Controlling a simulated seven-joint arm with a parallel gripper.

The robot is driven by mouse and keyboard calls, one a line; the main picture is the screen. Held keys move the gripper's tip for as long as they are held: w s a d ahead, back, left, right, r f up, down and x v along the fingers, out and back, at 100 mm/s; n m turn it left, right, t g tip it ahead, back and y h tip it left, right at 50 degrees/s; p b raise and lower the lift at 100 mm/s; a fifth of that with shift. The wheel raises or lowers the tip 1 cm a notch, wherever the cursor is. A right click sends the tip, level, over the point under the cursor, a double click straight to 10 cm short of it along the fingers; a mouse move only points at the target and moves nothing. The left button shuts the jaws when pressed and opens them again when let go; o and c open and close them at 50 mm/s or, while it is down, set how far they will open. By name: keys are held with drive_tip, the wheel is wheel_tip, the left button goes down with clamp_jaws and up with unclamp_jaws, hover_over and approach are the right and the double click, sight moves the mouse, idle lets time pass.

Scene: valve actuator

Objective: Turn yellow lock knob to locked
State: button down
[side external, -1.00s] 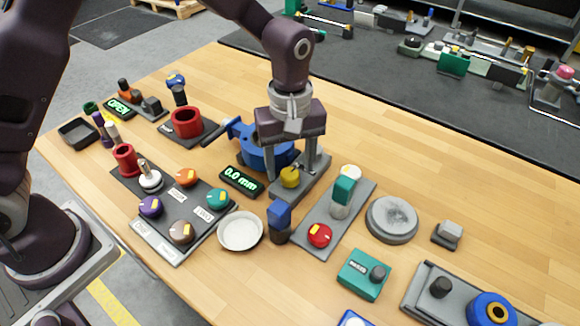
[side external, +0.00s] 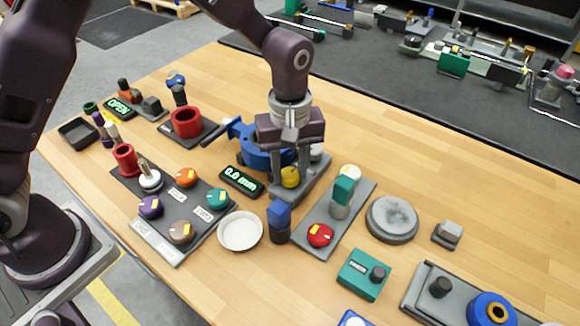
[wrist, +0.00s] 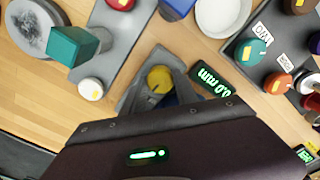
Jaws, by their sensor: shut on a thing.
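The yellow lock knob (side external: 290,178) stands on a grey base plate (side external: 312,190) in front of the blue valve body (side external: 262,157). My gripper (side external: 289,180) points down over the plate and is shut on the knob, with one finger on each side. In the wrist view the yellow knob (wrist: 159,77) shows between the grey fingers, with a small dark mark on its near edge. The fingers hide part of the knob's sides, and I cannot read a locked or unlocked marking.
A display (side external: 241,182) reading 0.0 mm lies just left of the knob. A blue-topped post (side external: 279,220), a white dish (side external: 240,231) and a plate with a red knob (side external: 319,235) and a green block (side external: 343,190) stand close by.

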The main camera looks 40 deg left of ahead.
sight(290, 173)
drive_tip(key=m, duration=0.4)
drive_tip(key=shift+m, duration=0.4)
drive_tip(key=m, duration=0.8)
drive_tip(key=shift+m, duration=2.3)
drive_tip(key=c, duration=0.9)
unclamp_jaws()
drive_tip(key=shift+c, duration=0.2)
wheel_tip(290, 173, up, 7)
drive_tip(key=shift+r, duration=0.1)
